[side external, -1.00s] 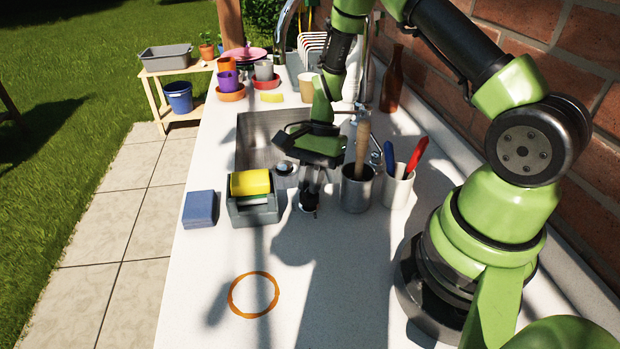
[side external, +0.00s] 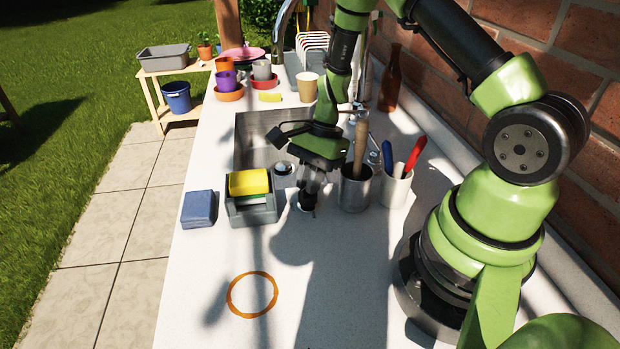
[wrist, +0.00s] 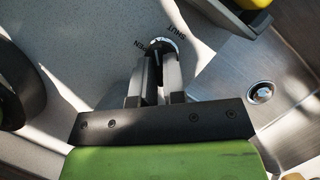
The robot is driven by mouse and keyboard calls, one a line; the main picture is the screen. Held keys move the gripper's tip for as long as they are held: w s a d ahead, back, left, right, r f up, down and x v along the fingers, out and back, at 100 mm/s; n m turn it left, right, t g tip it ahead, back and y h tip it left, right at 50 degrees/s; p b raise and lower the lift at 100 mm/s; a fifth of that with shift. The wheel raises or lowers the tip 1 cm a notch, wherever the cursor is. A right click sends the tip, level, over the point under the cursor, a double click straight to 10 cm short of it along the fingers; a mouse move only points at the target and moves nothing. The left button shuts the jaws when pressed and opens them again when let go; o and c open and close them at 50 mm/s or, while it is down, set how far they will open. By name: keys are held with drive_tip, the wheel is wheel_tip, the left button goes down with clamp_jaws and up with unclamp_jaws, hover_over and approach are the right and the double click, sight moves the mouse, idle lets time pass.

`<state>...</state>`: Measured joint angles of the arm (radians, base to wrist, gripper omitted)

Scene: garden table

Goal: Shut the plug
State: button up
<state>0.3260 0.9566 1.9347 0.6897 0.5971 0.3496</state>
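A small round knob (wrist: 159,45) with a pale rim sits on the counter at the front of the sink, marked SHUT to its upper right and OPEN to its left in the wrist view. My gripper (side external: 308,207) points down onto it. In the wrist view its two fingers (wrist: 158,62) stand on either side of the knob's dark handle and appear closed on it, hiding part of it. The round metal plug (wrist: 262,92) lies in the sink floor at the right. It also shows in the side view (side external: 283,168); its height is unclear.
A grey caddy (side external: 252,212) with a yellow sponge stands left of my gripper, beside a blue block (side external: 198,209). A metal pot (side external: 355,190) and a white cup (side external: 395,188) of utensils stand close on the right. The front counter around the orange ring (side external: 252,294) is clear.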

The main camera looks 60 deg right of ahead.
drive_tip(key=shift+o, duration=1.1)
drive_tip(key=shift+a+f, duration=0.1)
drive_tip(key=v, duration=1)
drive_tip(key=shift+o, duration=0.2)
